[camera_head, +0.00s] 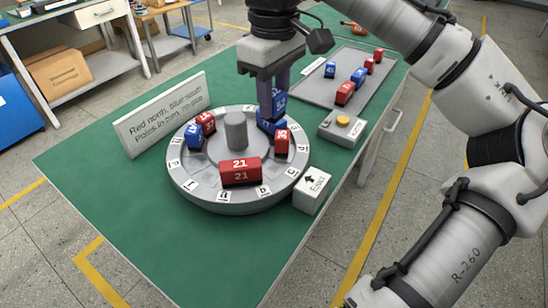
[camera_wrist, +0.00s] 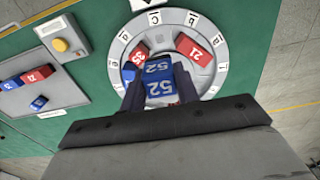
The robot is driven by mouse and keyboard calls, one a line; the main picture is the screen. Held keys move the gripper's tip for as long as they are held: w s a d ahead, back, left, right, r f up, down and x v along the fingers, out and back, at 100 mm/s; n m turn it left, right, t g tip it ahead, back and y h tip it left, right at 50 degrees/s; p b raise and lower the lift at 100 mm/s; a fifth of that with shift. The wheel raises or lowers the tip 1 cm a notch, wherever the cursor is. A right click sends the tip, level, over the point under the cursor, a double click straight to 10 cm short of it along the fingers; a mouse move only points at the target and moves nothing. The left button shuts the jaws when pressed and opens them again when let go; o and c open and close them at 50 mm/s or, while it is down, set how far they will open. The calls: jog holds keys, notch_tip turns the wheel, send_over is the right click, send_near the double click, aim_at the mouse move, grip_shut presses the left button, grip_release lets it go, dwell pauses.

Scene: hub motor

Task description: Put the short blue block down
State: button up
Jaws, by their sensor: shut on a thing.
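My gripper (camera_head: 272,88) points down and is shut on a blue block marked 52 (camera_head: 279,103), over the far right part of the grey round table. The held block (camera_wrist: 160,88) shows between the fingers in the wrist view. Another blue block (camera_head: 264,126) sits on the round table (camera_head: 207,196) just below it; I cannot tell whether the two touch. A red block (camera_head: 282,144) stands beside that one, and a red block marked 21 (camera_head: 240,173) is at the front. A blue block (camera_head: 193,137) and a red block (camera_head: 207,122) stand at the left.
A grey post (camera_head: 236,130) rises at the round table's centre. A lettered sign (camera_head: 160,115) stands behind left. An arrow box (camera_head: 312,190) and a yellow-button box (camera_head: 341,125) stand at right. A grey tray (camera_head: 312,89) holds several red and blue blocks. The front green tabletop is clear.

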send_near(274, 171)
jog(key=f, duration=0.3)
jog(key=f+b, duration=0.1)
jog(key=f, duration=0.1)
jog(key=shift+w, duration=0.4)
jog(key=shift+s+f, duration=0.1)
jog(key=shift+f, duration=0.05)
jog(key=shift+f, duration=0.15)
jog(key=shift+s+f, duration=0.2)
jog(key=shift+f, duration=0.25)
jog(key=shift+c, duration=0.2)
jog(key=o, duration=0.8)
jog(key=shift+f, duration=0.1)
jog(key=r, duration=0.8)
jog(key=r+p, duration=0.1)
jog(key=r, duration=0.3)
jog(key=shift+w, duration=0.3)
jog(key=shift+r, duration=0.7)
